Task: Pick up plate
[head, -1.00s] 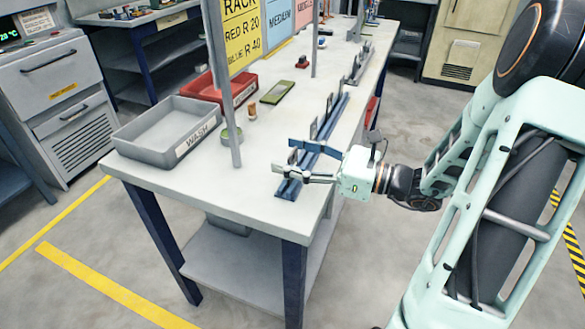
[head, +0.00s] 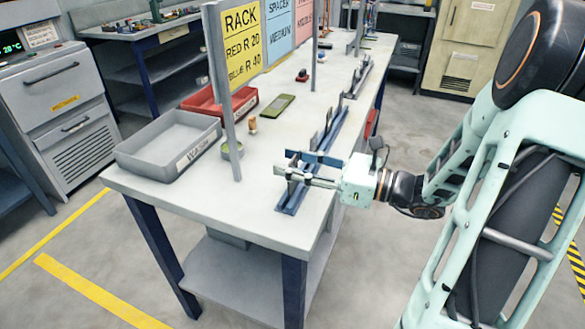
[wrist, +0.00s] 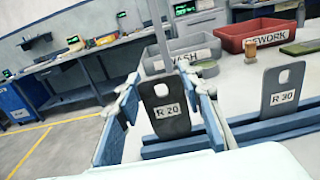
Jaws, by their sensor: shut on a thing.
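A dark grey plate labelled R 20 (wrist: 167,108) stands upright in a blue rack rail (wrist: 190,145) in the wrist view. My gripper (wrist: 165,90) has one finger on each side of this plate and is shut on it. In the head view my gripper (head: 283,162) reaches over the near end of the blue rack (head: 291,203) at the table's right edge. There the fingers largely hide the plate. A second plate labelled R 30 (wrist: 284,90) stands upright further along the rack, to the right in the wrist view.
A grey WASH tray (head: 140,163) and a red REWORK tray (head: 205,108) sit on the table's left side. A sign post (head: 229,130) rises from the table between trays and rack. A green flat piece (head: 273,106) lies behind.

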